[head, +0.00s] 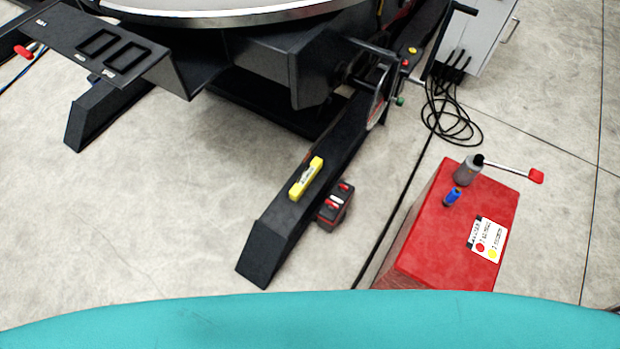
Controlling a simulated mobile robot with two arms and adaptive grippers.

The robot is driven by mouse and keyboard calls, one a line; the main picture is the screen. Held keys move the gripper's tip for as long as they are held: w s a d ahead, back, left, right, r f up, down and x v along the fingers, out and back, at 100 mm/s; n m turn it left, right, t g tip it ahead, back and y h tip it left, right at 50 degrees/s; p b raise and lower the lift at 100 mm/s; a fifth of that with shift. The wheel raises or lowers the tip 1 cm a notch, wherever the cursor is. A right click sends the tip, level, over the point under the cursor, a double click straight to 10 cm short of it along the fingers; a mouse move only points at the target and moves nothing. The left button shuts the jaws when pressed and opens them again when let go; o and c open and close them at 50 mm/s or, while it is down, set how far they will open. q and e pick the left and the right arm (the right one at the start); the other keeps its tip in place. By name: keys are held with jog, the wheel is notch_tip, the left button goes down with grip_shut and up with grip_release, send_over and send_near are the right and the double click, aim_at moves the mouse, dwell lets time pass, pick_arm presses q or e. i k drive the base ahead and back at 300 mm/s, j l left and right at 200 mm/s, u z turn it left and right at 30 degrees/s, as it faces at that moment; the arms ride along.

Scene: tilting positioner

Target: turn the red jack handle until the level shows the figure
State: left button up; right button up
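A yellow level (306,179) lies on top of the dark foot beam (273,229) of the positioner, along its length. Its vial and any figure on it are too small to read. A small black and red block-like device (336,204) stands on the floor against the right side of that beam; it may be the jack. A metal rod with a red grip (536,176) sticks out to the right over the top of a red cabinet; I cannot tell whether it is the jack handle. Neither of my grippers is in view.
The red cabinet (437,238) carries a grey cylinder (467,170), a blue item (452,197) and a label card (487,240). Black cables (452,125) lie coiled near a grey box (483,38). A red knob (23,52) shows at far left. The floor left of the beam is clear.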

aim_at(332, 205)
jog(key=i+j+z, duration=0.1)
jog(key=j, duration=0.3)
jog(key=i+j+z, duration=0.1)
jog(key=j, duration=0.35)
jog(key=i+j, duration=0.1)
jog(key=j, duration=0.35)
jog(key=i+z, duration=0.05)
